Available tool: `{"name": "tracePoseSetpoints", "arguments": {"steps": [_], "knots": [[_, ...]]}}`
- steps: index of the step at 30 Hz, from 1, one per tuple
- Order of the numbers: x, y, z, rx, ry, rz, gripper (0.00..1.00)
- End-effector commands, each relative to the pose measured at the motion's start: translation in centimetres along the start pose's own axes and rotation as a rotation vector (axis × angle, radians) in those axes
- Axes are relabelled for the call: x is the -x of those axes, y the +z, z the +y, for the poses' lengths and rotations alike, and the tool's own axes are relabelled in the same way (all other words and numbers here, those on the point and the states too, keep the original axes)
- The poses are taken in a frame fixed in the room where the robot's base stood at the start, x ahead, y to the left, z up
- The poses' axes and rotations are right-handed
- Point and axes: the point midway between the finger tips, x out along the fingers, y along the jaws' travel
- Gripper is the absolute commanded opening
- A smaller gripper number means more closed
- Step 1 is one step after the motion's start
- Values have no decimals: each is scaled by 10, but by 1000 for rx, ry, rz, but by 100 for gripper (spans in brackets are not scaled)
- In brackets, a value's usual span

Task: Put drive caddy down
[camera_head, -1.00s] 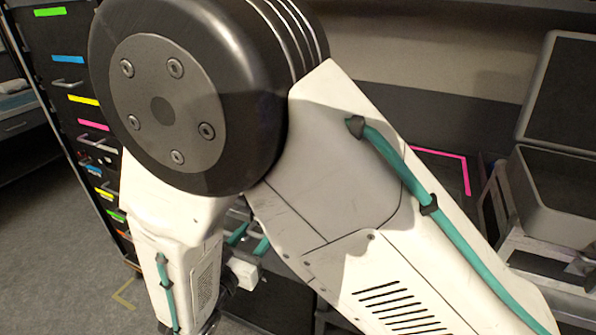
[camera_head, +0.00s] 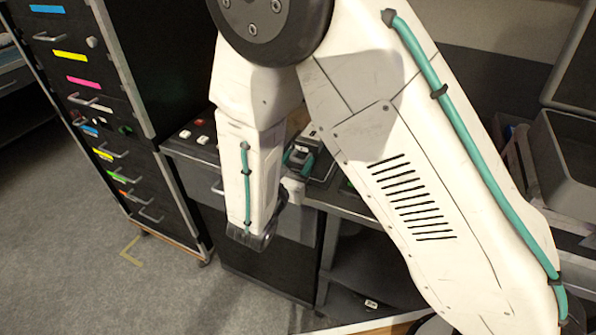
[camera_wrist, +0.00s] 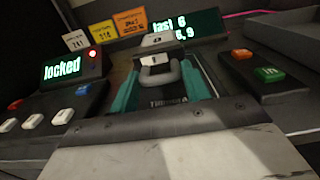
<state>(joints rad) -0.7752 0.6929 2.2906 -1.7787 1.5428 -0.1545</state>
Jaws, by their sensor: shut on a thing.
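The drive caddy (camera_wrist: 167,92) is a dark block with a grey loop handle, seen in the middle of the wrist view. My gripper (camera_wrist: 162,78) is shut on it, with a teal finger along each side. In the head view my gripper (camera_head: 302,157) is low over the bench, partly behind my own arm links, and the caddy (camera_head: 309,143) shows only as a small dark and grey shape there. The caddy's underside is hidden, so I cannot tell whether it touches the surface below.
A display reading "locked" (camera_wrist: 65,67) with buttons stands left of the caddy, and a "last 6" display (camera_wrist: 180,29) behind. A green button (camera_wrist: 269,74) is at right. A drawer cabinet (camera_head: 110,120) stands left, an open grey case (camera_head: 570,165) right.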

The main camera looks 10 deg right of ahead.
Motion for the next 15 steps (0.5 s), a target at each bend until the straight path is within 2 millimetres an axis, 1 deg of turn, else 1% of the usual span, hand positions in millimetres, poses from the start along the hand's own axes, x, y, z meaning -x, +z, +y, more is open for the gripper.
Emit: {"name": "tracePoseSetpoints", "arguments": {"steps": [1,5,9,12,15], "knots": [[-4,0,-1,0,-1,-1,10],[-6,-6,-2,2,1,-1,10],[-5,-25,-2,4,1,-1,10],[-5,-35,-1,2,1,-1,10],[-5,-36,-1,-1,1,-1,10]]}}
